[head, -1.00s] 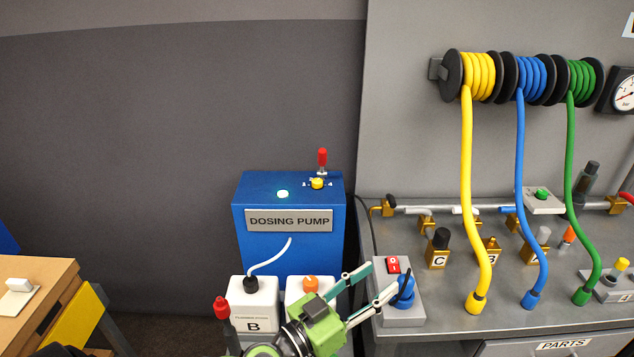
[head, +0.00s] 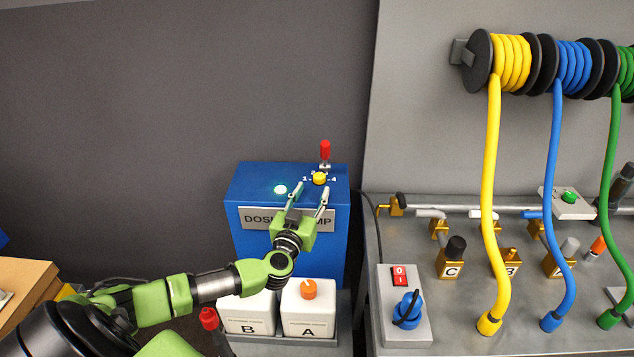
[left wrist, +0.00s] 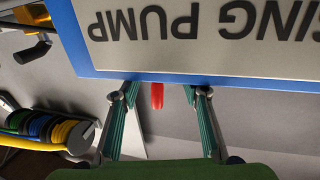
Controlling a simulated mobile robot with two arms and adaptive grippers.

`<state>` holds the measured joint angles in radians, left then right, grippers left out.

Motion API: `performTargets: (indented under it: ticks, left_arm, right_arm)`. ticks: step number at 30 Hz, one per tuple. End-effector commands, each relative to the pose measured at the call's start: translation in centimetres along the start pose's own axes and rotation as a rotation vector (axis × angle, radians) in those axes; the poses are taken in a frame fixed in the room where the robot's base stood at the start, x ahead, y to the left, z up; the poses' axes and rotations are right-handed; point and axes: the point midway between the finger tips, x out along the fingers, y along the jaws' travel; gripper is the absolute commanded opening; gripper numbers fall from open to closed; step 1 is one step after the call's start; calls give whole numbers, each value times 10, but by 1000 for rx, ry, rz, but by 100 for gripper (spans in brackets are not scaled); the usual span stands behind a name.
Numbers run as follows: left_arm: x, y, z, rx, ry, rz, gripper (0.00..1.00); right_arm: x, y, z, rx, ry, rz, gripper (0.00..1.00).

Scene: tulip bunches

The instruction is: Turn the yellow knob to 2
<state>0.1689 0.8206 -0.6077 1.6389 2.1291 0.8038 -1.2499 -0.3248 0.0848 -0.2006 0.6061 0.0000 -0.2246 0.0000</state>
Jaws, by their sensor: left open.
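The yellow knob (head: 319,178) sits on top of the blue dosing pump box (head: 245,187), with small numbers around it; 1 and 4 are readable. My left gripper (head: 310,190) is open and empty, in front of the pump's label and just below the knob in the head view. The knob is not visible there. A red-handled lever (head: 325,150) stands right behind the knob. My right gripper is not in view.
A glowing light (head: 280,189) is left of the knob on the pump top. Bottles B (head: 248,315) and A (head: 310,312) stand below the pump. A grey bench (head: 450,330) with hoses and valves is at the right.

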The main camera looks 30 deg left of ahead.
Motion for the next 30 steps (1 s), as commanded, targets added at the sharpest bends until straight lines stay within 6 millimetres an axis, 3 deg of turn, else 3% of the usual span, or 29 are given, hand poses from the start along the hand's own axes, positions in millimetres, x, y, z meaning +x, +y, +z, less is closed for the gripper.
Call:
performTargets:
  ticks: [3, 9, 20, 21, 25, 30]
  left_arm:
    - [24, 0, -1, -1, 3, -2, 41]
    - [46, 1, 0, 0, 1, 1, 41]
    - [52, 1, 0, 0, 0, 2, 41]
    - [52, 1, 0, 0, 0, 1, 39]
    - [52, 1, 0, 0, 0, 1, 5]
    - [52, 1, 0, 0, 0, 1, 3]
  right_arm:
    - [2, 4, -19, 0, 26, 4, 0]
    - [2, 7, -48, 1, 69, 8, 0]
    - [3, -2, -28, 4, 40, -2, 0]
    - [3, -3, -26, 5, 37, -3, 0]
    - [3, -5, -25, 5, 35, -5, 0]
    - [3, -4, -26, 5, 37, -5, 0]
